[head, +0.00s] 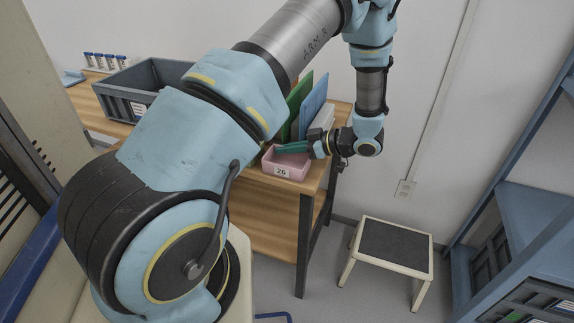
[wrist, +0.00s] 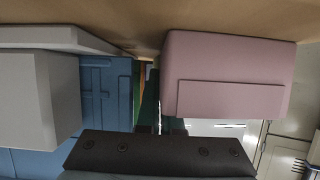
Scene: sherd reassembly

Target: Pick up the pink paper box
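The pink paper box (head: 286,168) is a small open-topped bin with a white label reading 26. It sits near the front right corner of the wooden table in the head view. My gripper (head: 281,148) reaches in from the right, its teal fingers lying over the box's upper back part. Whether they touch the box is unclear. In the wrist view the box (wrist: 230,72) appears large at upper right, hanging from the table surface as the picture is inverted. The fingers are mostly hidden there, and their gap cannot be made out.
Green (head: 298,100) and blue (head: 314,104) upright folders and a white stack stand behind the box. A grey crate (head: 128,104) and a vial rack (head: 104,62) are farther left on the table (head: 262,199). A step stool (head: 393,243) and a blue shelf (head: 532,215) are right.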

